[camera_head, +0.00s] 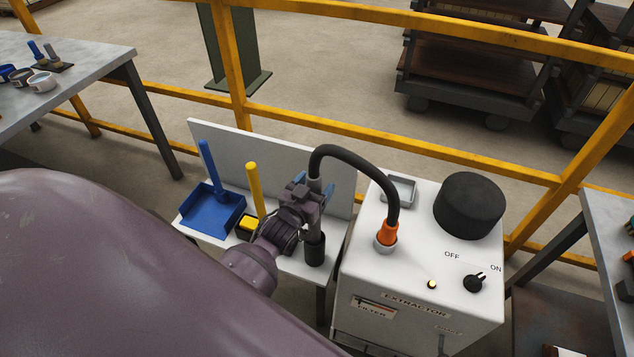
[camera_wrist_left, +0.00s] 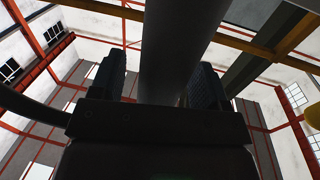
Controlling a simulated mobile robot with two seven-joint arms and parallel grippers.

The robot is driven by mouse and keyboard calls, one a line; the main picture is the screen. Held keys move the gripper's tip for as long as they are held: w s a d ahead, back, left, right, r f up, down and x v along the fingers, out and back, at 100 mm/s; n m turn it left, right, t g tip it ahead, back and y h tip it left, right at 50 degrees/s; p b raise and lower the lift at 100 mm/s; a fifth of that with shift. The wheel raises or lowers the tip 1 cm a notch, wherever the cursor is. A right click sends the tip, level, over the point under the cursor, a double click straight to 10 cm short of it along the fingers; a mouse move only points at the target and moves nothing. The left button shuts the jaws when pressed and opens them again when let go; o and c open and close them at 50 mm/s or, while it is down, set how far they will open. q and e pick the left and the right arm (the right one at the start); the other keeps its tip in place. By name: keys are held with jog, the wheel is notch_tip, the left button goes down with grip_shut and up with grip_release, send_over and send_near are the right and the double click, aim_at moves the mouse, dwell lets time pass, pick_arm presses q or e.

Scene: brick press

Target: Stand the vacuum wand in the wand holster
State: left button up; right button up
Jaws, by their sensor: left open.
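The vacuum wand (camera_head: 317,222) is a grey tube standing about upright, with a black hose joined to its top. The wand holster (camera_head: 315,252) is a short black cylinder on the white stand, and the wand's lower end appears to be inside it. My left gripper (camera_head: 313,185) is open, with its blue-padded fingers on either side of the wand's upper part. In the left wrist view the wand (camera_wrist_left: 172,50) passes between the two fingers, with a gap visible on its left side. My right gripper is not in view.
The black hose (camera_head: 345,152) arches to an orange connector (camera_head: 387,233) on the white extractor (camera_head: 410,270), right of the stand. A blue dustpan (camera_head: 212,208) and a yellow-handled brush (camera_head: 254,190) are left of my gripper. Yellow railing (camera_head: 420,165) runs behind.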

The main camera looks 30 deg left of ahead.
pick_arm(q)
jog(key=s, duration=0.9)
jog(key=shift+s+d, duration=0.4)
jog(key=s+d+f+m+g+h, duration=0.1)
jog(key=s+d+f+g, duration=0.2)
jog(key=s+f+g, duration=0.3)
jog(key=s+f, duration=0.1)
jog(key=s, duration=0.4)
jog(key=shift+d+f+m+g, duration=0.25)
jog(key=shift+d+m+g, duration=0.05)
jog(key=shift+d+m, duration=0.1)
dwell(0.5)
